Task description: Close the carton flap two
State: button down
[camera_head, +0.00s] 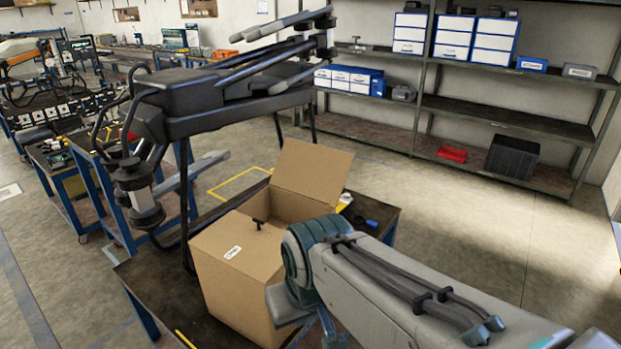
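An open cardboard carton (225,280) stands on a dark-topped table in the middle of the view. One broad flap (312,172) stands up at its far right side, tilted back. Another flap (240,245) lies about flat over the near left part of the top and has a small white label. A small black T-shaped piece (258,223) shows at that flap's inner edge. I cannot tell which flap is number two. My arm crosses from the lower right and hides the carton's right side. My gripper is not visible.
A large dark drone (225,95) stands over the table behind the carton, its folded arms near the carton's left. The table (150,270) has small items at its right end. Shelves (500,120) with boxes line the back wall. Floor at right is clear.

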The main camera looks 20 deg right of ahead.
aim_at(310, 169)
jog(key=z, duration=2.15)
jog(key=i, duration=3.55)
jog(key=u, duration=4.15)
